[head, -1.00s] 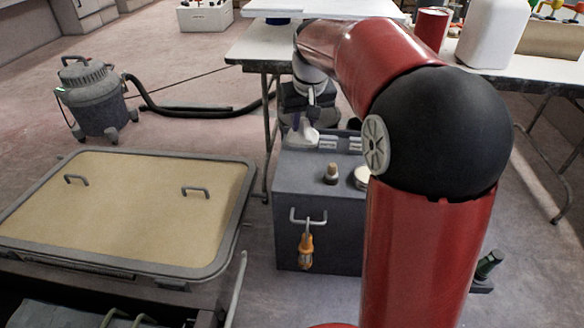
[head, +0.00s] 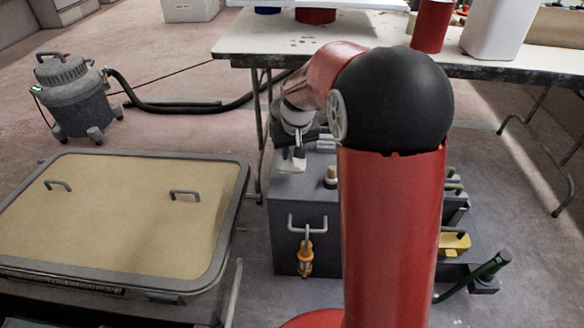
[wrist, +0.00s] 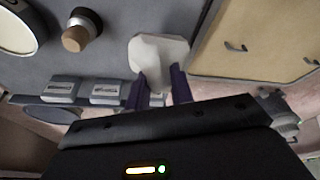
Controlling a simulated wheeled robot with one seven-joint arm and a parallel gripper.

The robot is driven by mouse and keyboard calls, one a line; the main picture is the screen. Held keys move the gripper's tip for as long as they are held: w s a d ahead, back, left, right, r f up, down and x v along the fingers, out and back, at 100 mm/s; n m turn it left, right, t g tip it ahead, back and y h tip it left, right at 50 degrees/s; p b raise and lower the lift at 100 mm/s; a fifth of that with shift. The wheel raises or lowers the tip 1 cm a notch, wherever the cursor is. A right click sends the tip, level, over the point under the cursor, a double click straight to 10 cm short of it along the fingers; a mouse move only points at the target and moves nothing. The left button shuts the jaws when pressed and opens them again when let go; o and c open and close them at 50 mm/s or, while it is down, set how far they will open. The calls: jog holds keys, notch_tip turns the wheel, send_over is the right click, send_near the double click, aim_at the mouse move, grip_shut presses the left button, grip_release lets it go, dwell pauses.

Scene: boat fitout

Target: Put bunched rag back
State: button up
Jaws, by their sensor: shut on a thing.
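The bunched rag is a pale, crumpled piece of cloth (wrist: 158,58) in the wrist view. My gripper (wrist: 160,82) is shut on it, with a purple finger on each side of its lower part. In the head view the rag (head: 291,164) shows below my gripper (head: 296,150), at the top left of the grey cabinet (head: 283,219). I cannot tell whether the rag touches the cabinet top. Much of the cabinet top is hidden behind my arm in the head view.
A cork-coloured knob or stopper (wrist: 76,38) and a round pale lid (wrist: 18,28) are on the cabinet top. A framed tan hatch panel (head: 115,215) lies to the left. A worktable (head: 290,45) stands behind, and a grey vacuum (head: 70,98) at far left.

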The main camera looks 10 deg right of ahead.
aim_at(293, 163)
jog(key=shift+f, duration=2.8)
jog(key=shift+f+b, duration=0.15)
jog(key=shift+b, duration=0.15)
jog(key=o, duration=1)
jog(key=shift+c, duration=0.2)
jog(key=p+v, duration=0.1)
jog(key=v, duration=1.1)
jog(key=s+r+t, duration=0.1)
jog(key=s+r, duration=0.1)
jog(key=s, duration=1)
jog(key=s+r+t, duration=0.1)
jog(key=s+r, duration=0.1)
jog(key=s, duration=1.1)
jog(key=shift+s+r+m+t, duration=0.3)
jog(key=shift+s+m, duration=0.05)
jog(key=shift+m, duration=0.05)
